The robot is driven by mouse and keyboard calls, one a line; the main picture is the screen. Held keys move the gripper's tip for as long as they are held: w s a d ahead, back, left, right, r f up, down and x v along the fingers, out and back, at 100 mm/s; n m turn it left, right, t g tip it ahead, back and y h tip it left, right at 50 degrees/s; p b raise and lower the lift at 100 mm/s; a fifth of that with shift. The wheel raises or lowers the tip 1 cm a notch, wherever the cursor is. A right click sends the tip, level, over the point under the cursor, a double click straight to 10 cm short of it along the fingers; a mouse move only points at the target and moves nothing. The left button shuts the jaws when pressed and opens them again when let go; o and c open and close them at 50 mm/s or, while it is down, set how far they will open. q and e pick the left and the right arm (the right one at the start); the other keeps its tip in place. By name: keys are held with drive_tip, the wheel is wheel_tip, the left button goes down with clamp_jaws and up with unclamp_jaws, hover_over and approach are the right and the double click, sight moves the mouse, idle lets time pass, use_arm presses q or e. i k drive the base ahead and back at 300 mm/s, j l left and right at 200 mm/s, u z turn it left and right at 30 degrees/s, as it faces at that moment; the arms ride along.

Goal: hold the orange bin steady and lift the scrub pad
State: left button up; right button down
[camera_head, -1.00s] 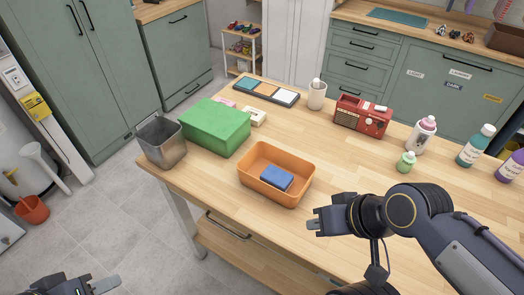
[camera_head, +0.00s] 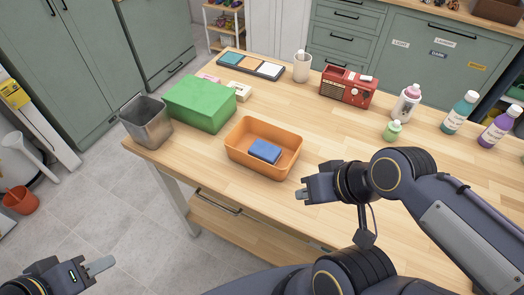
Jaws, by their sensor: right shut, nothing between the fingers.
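The orange bin (camera_head: 236,151) stands upright on the wooden table near its front edge. The blue scrub pad (camera_head: 265,151) lies inside on the bin's floor. My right gripper (camera_head: 301,192) is shut and empty, just in front and to the right of the bin, apart from it. My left gripper (camera_head: 98,266) is at the lower left, off the table's front edge and far from the bin. One pale finger shows clearly; its jaw opening cannot be made out.
A metal bin (camera_head: 147,124) and a green box (camera_head: 200,104) stand left of the orange bin. A red radio (camera_head: 347,86), a white cup (camera_head: 302,68) and several bottles (camera_head: 405,104) stand behind and right. The table (camera_head: 330,140) right of the bin is clear.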

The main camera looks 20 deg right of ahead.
sight(267, 152)
drive_tip(key=i+l+z, duration=0.15)
drive_tip(key=z, duration=0.6)
